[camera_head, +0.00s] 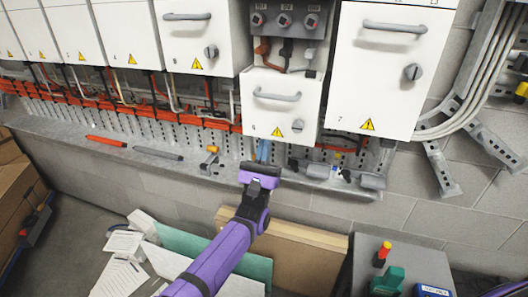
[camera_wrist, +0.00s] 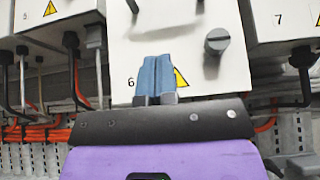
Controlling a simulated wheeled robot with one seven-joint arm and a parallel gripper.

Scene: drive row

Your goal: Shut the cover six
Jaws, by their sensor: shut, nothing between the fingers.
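Cover six (camera_head: 282,108) is a white panel with a grey handle, a knob and a yellow warning triangle. It hangs lower than its neighbours, and a grey bay (camera_head: 288,20) with knobs and cables is exposed above it. In the wrist view the lower part of cover six (camera_wrist: 200,60) fills the upper middle. My gripper (camera_head: 262,150) is just below the cover's lower edge in the head view. Its blue fingers are together and empty. In the wrist view my gripper (camera_wrist: 155,78) overlaps the cover between the 6 and the triangle; whether it touches is unclear.
Cabinet seven (camera_head: 375,85) is at the right and cabinet five (camera_head: 200,50) at the left. A grey ledge (camera_head: 225,172) below carries a red marker (camera_head: 106,141), a grey tool and other small tools. Orange cables run behind.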

